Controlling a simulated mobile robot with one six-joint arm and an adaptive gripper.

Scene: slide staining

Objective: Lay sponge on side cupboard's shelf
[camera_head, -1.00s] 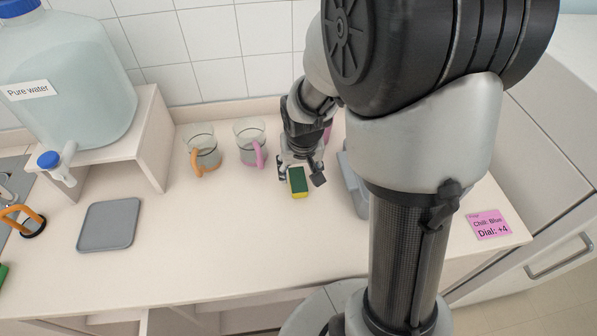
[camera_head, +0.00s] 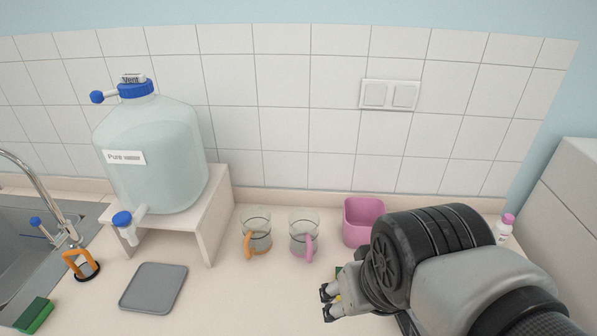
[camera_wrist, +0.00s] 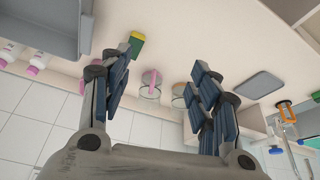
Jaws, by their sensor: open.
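A green and yellow sponge (camera_wrist: 137,42) lies on the counter in the wrist view, near the tip of the left-hand finger. In the head view only slivers of it show behind my gripper (camera_head: 328,301). My gripper is open, with its two fingers wide apart in the wrist view (camera_wrist: 160,72) and nothing between them. A second green sponge (camera_head: 35,314) lies by the sink at the far left. I cannot make out the side cupboard's shelf for sure; a pale cabinet side (camera_head: 570,205) stands at the right edge.
Two glass mugs, with orange (camera_head: 257,235) and pink (camera_head: 304,238) handles, and a pink container (camera_head: 363,222) stand behind my gripper. A grey tray (camera_head: 153,288) lies left. A water jug (camera_head: 152,155) sits on a stand (camera_head: 222,195). A pink-capped bottle (camera_head: 504,230) stands right.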

